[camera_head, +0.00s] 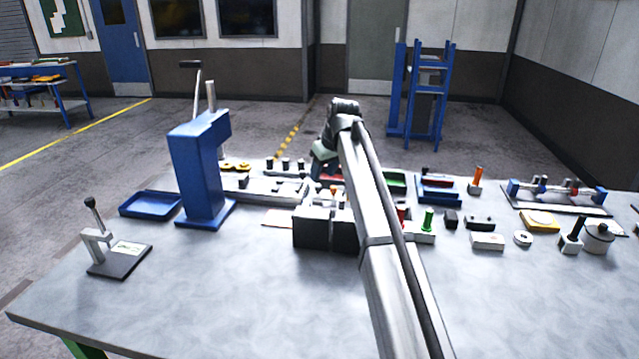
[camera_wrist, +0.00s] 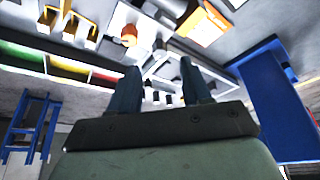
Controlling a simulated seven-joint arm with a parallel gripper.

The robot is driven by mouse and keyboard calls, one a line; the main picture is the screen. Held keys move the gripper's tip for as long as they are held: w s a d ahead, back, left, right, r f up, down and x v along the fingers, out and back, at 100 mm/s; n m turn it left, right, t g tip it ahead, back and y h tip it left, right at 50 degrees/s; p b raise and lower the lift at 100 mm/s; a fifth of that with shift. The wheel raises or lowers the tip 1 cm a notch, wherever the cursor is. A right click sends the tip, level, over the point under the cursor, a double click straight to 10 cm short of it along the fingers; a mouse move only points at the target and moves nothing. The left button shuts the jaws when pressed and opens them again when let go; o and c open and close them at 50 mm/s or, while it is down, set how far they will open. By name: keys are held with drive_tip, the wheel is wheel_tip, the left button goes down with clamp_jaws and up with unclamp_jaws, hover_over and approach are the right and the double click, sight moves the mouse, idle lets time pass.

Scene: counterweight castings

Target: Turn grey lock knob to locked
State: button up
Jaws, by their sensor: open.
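My gripper (camera_wrist: 158,75) shows in the wrist view with two dark fingers apart and nothing between them. In the head view my arm reaches over the workbench (camera_head: 220,305) to its far middle, and the fingertips there are too small to make out. In the wrist view an orange-red knob (camera_wrist: 129,36) and a small greyish round part (camera_wrist: 160,47) lie beyond the fingers. I cannot tell whether that greyish part is the grey lock knob, or which way any lock knob is turned. My arm hides part of the bench's middle.
A tall blue press (camera_head: 196,170) stands left of my arm, beside a blue tray (camera_head: 150,204). Black blocks (camera_head: 312,230) stand close to the arm. Several small fixtures and a lidded grey pot (camera_head: 598,238) fill the right side. The bench's front is clear.

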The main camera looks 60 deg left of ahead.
sight(318, 186)
drive_tip(key=shift+x, duration=2.65)
drive_tip(key=shift+c, duration=0.3)
clamp_jaws()
